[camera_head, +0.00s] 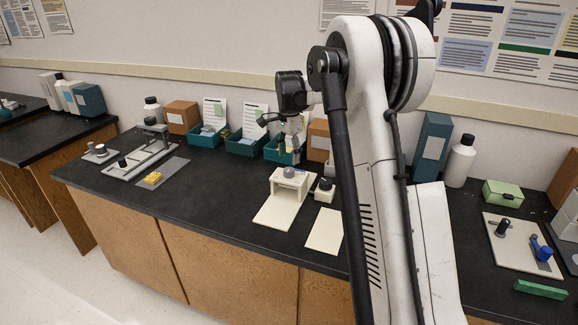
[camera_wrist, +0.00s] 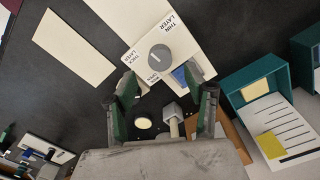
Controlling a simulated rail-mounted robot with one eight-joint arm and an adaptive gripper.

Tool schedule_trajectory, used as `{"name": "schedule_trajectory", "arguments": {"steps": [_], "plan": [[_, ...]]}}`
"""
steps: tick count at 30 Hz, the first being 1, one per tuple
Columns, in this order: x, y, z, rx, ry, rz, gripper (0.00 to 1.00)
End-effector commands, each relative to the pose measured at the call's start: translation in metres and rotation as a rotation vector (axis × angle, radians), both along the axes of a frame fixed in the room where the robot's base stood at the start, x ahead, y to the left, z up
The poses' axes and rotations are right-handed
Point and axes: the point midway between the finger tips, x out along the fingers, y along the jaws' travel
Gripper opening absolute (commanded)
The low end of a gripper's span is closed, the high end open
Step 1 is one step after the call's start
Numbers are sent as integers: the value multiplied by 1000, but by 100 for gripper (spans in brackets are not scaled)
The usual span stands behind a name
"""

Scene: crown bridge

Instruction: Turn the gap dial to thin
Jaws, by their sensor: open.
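The gap dial is a round grey knob (camera_wrist: 160,57) with a pale mark, on a cream device. In the wrist view, a "THIN LAYER" label lies above right of it and a "THICK LAYER" label to its left; a third label below is partly hidden. I cannot tell which label the mark points to. In the head view the dial (camera_head: 289,172) sits on top of the small cream stand (camera_head: 293,185). My gripper (camera_head: 287,148) is open and empty above the stand, apart from the dial. In the wrist view its fingertips (camera_wrist: 163,83) lie either side, just below the dial.
Teal bins (camera_head: 245,143) with cards stand behind the stand, close to my gripper. A small cream block with a dark knob (camera_head: 325,187) is at the stand's right. A cream sheet (camera_head: 324,231) lies in front. The bench (camera_head: 215,195) is clear left of the stand.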

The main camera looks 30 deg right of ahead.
Motion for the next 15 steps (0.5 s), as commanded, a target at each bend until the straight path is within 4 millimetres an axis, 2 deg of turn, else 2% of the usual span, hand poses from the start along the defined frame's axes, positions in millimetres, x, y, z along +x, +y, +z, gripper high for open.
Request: {"name": "schedule_trajectory", "arguments": {"steps": [1,6,10,15], "plan": [[0,0,10,0,0,0,48],[0,0,37,0,0,0,48],[0,0,49,0,0,0,48],[0,0,55,0,0,0,48]]}}
